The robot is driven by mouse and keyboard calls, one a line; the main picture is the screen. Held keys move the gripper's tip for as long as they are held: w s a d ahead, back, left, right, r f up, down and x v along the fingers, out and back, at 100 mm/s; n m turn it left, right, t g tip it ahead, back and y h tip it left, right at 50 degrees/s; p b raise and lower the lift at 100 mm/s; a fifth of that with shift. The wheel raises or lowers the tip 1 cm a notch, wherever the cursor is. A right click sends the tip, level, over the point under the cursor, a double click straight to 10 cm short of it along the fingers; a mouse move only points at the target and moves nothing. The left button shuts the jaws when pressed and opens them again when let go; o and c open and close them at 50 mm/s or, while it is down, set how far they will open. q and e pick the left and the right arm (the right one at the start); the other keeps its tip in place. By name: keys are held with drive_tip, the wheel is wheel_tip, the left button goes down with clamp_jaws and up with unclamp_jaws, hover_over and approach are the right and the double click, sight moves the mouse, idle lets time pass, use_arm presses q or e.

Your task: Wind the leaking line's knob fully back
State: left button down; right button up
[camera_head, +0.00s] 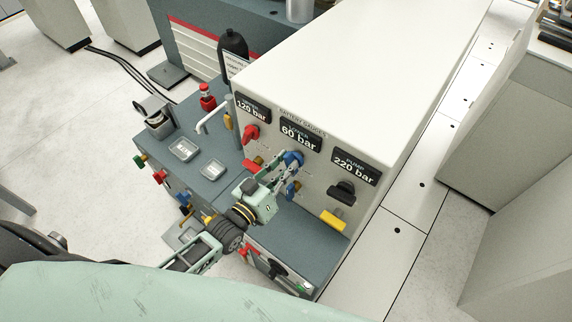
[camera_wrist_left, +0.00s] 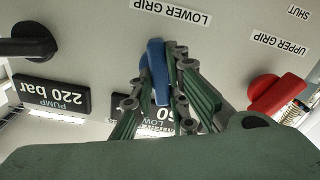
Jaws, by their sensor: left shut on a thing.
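A blue knob (camera_head: 293,158) sits on the pale front panel under the middle readout, which shows 60 bar (camera_head: 299,135). My left gripper (camera_head: 283,167) is shut on this blue knob. In the left wrist view the blue knob (camera_wrist_left: 156,68) stands between my left fingers, near a "LOWER GRIP" label (camera_wrist_left: 170,13). The fingers partly cover the lower readout there. A red knob (camera_head: 251,133) is under the 120 bar readout (camera_head: 252,107). A black knob (camera_head: 341,192) is under the 220 bar pump readout (camera_head: 354,167). My right gripper is out of view.
Below the knobs are a yellow block (camera_head: 334,220) and another blue handle (camera_head: 291,190). To the left, a grey bench top (camera_head: 180,125) carries a red button (camera_head: 207,97), a pale handle (camera_head: 213,115) and small trays (camera_head: 184,149). Open floor lies further left.

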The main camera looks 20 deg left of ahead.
use_arm(q)
drive_tip(key=shift+d+f+m, duration=0.1)
drive_tip(key=shift+m, duration=1.7)
drive_tip(key=c, duration=1.7)
unclamp_jaws()
drive_tip(key=v, duration=1.2)
